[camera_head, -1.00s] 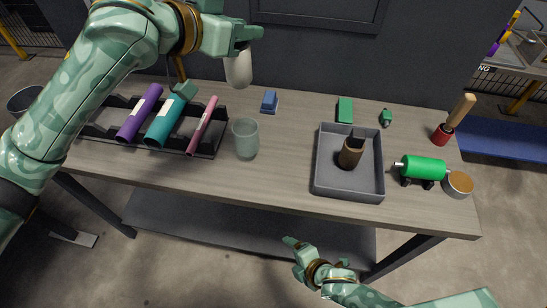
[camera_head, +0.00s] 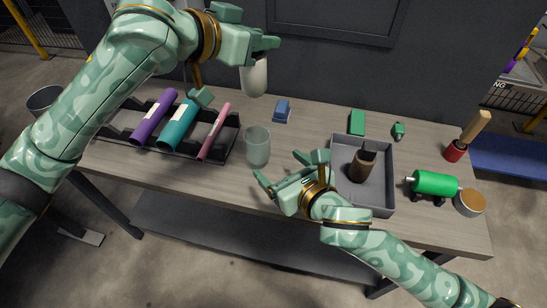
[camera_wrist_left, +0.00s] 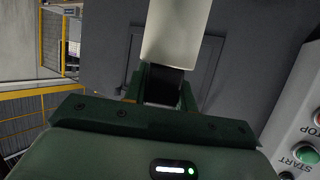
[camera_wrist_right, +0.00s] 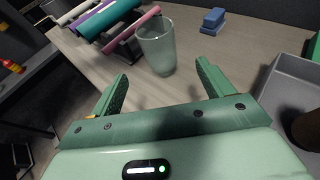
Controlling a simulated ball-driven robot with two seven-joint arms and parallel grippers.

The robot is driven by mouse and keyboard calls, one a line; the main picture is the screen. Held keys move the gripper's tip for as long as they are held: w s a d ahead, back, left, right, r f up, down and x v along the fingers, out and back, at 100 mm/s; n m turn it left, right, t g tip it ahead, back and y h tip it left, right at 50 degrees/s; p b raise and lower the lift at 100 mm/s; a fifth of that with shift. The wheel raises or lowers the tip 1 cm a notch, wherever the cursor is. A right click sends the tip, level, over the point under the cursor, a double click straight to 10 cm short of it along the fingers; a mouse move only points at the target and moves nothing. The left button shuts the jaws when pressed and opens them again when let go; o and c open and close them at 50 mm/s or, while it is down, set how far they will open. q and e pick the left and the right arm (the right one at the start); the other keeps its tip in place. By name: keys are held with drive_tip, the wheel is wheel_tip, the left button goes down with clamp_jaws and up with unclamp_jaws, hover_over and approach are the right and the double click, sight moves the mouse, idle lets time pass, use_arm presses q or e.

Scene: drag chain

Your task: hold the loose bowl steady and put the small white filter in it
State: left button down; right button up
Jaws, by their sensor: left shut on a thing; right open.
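The small white filter (camera_head: 254,78), a pale rounded cylinder, hangs in the air behind and above the bowl. My left gripper (camera_head: 262,46) is shut on its upper end. The left wrist view shows the filter (camera_wrist_left: 176,35) beyond the fingers (camera_wrist_left: 165,82). The loose bowl (camera_head: 257,147) looks like a greenish translucent cup, upright on the table and apparently empty. My right gripper (camera_head: 277,163) is open at the bowl's near right side. In the right wrist view the bowl (camera_wrist_right: 157,47) stands just beyond and between the open fingertips (camera_wrist_right: 161,70), apparently not touched.
A grey tray (camera_head: 386,200) with a brown holder (camera_head: 362,165) stands right of my right gripper. A black rack (camera_head: 228,137) with coloured tubes is left of the bowl. A blue block (camera_head: 282,111) lies behind it. A green roller (camera_head: 435,183) is at the right.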

sight(263, 152)
drive_tip(key=x, duration=1.1)
drive_tip(key=shift+w+a, duration=0.1)
drive_tip(key=c, duration=1.1)
